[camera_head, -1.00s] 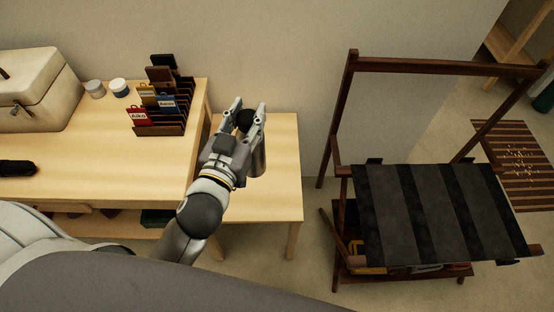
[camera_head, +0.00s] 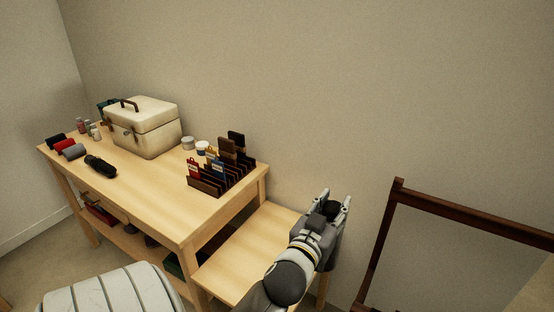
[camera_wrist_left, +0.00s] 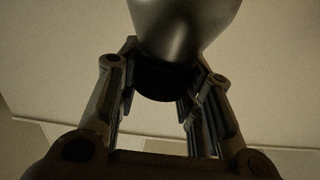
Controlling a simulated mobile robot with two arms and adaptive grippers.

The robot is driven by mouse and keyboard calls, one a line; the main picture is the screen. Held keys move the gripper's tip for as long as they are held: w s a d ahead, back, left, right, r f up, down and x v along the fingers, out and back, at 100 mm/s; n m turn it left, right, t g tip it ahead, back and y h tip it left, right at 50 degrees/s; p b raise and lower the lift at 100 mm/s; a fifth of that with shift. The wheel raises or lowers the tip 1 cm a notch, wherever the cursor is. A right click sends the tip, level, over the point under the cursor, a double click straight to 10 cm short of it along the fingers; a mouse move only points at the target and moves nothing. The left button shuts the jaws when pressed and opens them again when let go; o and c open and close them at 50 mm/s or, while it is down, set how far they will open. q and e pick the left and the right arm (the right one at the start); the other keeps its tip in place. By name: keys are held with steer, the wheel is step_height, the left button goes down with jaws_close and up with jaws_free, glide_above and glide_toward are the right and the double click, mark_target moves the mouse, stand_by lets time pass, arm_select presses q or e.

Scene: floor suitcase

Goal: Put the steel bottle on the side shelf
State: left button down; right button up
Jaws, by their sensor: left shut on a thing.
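The steel bottle (camera_wrist_left: 185,28) is a shiny grey body with a black cap, seen close up in the left wrist view. My left gripper (camera_head: 336,202) is shut on it near the cap, and the cap (camera_head: 331,208) shows between the fingers in the head view. Most of the bottle's body is hidden there by the gripper. The side shelf (camera_head: 245,245) is a low, bare, light wood top at the right end of the workbench. The gripper appears at its right edge in the picture; the height above it is hard to tell. My right gripper is not in view.
The higher workbench (camera_head: 160,205) carries a cream toolbox (camera_head: 150,132), a dark card rack (camera_head: 220,180), small jars (camera_head: 195,145) and several rolls. A dark wooden frame (camera_head: 450,212) stands at the right. A plain wall is behind.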

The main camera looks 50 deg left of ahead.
arm_select(q)
steer(key=a+f+n+g+y+b, duration=0.35)
steer(key=a+y+b, duration=0.3)
steer(key=a, duration=1.05)
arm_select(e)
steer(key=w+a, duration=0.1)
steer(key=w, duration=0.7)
arm_select(q)
steer(key=w+a+f+b, duration=0.2)
steer(key=w+f+b, duration=0.3)
steer(key=w+f, duration=0.7)
steer(key=shift+w+a+f+n+b, duration=0.35)
steer(key=shift+f+n, duration=0.1)
steer(key=shift+f, duration=0.15)
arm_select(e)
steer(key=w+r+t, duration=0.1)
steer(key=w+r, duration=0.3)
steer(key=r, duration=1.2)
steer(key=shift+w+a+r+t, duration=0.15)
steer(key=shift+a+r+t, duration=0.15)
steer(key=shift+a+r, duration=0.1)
arm_select(q)
steer(key=shift+f+h, duration=0.1)
steer(key=shift+h, duration=0.15)
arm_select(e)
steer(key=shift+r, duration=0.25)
